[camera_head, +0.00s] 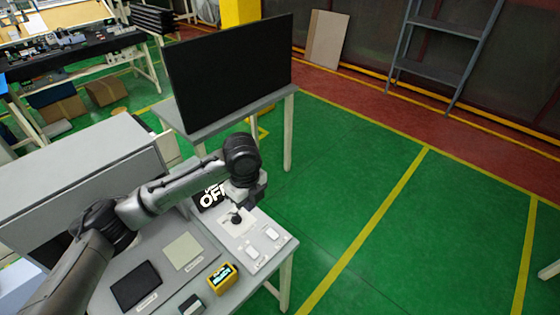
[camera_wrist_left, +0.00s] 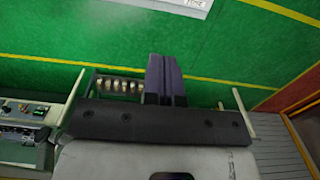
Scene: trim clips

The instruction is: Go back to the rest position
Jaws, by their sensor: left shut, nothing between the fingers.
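My left arm comes in from the lower left in the head view. Its gripper (camera_head: 240,214) points down over the light panel at the right part of the small grey table (camera_head: 205,302). In the left wrist view the dark fingers (camera_wrist_left: 165,80) are together and hold nothing. I cannot tell from the head view how far the fingertips are above the panel. My right gripper is not in view.
A yellow device (camera_head: 221,278), black pad (camera_head: 136,287) and pale pad (camera_head: 183,251) lie nearby. A black screen (camera_head: 232,75) stands behind. Green floor at right is clear.

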